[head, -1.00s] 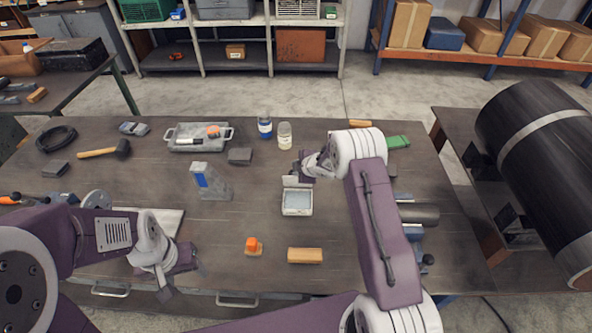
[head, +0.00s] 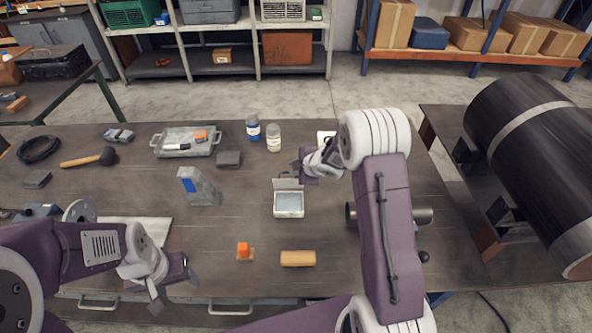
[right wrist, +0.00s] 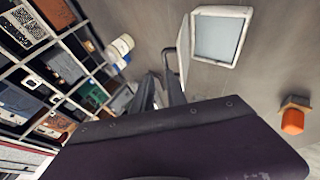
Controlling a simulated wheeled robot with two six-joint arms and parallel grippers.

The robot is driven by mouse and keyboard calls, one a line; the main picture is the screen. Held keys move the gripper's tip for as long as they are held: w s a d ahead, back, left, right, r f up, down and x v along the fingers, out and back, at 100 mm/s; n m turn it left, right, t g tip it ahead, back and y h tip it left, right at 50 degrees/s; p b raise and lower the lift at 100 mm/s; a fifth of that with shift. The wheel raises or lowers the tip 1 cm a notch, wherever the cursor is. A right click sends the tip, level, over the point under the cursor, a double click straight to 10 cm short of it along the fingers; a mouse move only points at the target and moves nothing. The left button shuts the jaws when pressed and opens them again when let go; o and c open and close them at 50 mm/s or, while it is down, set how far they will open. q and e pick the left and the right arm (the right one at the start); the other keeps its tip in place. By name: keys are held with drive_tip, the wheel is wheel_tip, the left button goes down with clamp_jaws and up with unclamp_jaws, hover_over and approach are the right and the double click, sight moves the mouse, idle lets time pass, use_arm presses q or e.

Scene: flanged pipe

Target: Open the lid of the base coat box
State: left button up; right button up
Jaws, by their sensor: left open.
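The base coat box (head: 289,206) is a small pale box on the middle of the bench, and its inside shows a light grey surface. Its lid (head: 288,184) stands raised at the far edge. In the right wrist view the box (right wrist: 219,38) is at upper right, with the lid (right wrist: 184,50) seen nearly edge-on. My right gripper (head: 304,166) is just behind the lid; its dark fingers (right wrist: 160,92) are close to the lid, and I cannot tell whether they touch it or how far apart they are. My left gripper (head: 172,287) is open and empty at the front left edge.
An orange-topped block (head: 243,250) and a tan block (head: 298,258) lie in front of the box. Two bottles (head: 253,127) (head: 273,137) stand behind it. A metal pipe (head: 420,215) lies to the right behind my right arm.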

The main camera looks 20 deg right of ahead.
drive_tip(key=shift+s+r, duration=0.15)
drive_tip(key=shift+s, duration=0.1)
clamp_jaws()
wheel_tip(320, 180, up, 4)
drive_tip(key=s+m+g+p, duration=0.3)
drive_tip(key=p, duration=0.7)
drive_tip(key=x, duration=0.9)
drive_tip(key=shift+w+d+p, duration=0.15)
drive_tip(key=shift+w+p, duration=0.15)
drive_tip(key=shift+w, duration=0.15)
